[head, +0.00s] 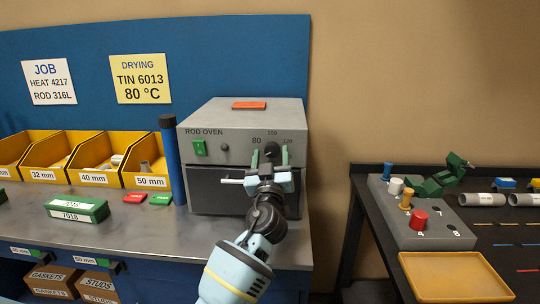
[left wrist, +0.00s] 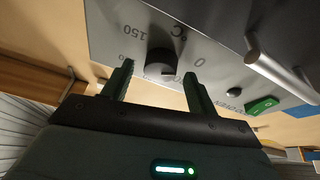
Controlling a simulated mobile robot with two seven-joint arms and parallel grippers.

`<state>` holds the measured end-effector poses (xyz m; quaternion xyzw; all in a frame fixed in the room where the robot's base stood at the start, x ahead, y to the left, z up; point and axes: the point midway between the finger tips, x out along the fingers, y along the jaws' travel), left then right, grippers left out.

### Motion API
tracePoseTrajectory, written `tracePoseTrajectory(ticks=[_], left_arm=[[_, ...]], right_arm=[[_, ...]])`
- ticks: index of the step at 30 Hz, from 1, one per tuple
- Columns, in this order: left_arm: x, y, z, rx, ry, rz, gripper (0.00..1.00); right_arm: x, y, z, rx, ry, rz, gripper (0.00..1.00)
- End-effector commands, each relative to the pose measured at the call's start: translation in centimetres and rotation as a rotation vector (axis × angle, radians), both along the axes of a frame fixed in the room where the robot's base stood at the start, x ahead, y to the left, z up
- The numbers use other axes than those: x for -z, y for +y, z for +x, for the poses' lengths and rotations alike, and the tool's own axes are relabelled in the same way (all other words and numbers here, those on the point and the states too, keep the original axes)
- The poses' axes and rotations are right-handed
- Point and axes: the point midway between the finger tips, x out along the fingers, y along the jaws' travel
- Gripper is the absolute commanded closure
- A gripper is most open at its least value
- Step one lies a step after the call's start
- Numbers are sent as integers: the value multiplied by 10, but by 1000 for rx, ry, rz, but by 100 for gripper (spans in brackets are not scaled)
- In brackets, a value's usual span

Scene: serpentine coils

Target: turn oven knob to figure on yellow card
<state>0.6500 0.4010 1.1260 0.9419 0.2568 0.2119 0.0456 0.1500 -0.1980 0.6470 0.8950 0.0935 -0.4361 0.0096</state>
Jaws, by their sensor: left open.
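The yellow card (head: 141,79) on the blue back panel reads "DRYING TIN 6013 80 °C". The grey rod oven (head: 222,118) stands on the bench, with a dark round knob (head: 272,149) at the upper right of its front. My left gripper (head: 270,158) is open in front of the knob. In the left wrist view the knob (left wrist: 160,62) lies between and beyond the two spread fingers; contact cannot be told. My right gripper is not in view.
The oven has a green switch (head: 199,148), a door handle (left wrist: 285,68) below the knob, and an orange-red piece (head: 249,105) on top. A blue cylinder (head: 172,160) and yellow bins (head: 92,179) stand left of it. A second table (head: 385,262) is at right.

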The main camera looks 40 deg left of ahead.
Motion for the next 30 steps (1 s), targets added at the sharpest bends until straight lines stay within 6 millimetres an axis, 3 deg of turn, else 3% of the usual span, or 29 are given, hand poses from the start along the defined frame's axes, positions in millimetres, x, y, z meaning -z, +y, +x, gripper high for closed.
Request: tracePoseTrajectory(ticks=[8, 19, 30], left_arm=[[0, 1, 1, 0, 1, 0, 42], [0, 1, 1, 0, 1, 0, 86], [-1, 1, 1, 1, 35, 57, 86]], right_arm=[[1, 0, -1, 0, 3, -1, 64], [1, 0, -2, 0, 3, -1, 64], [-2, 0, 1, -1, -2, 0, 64]])
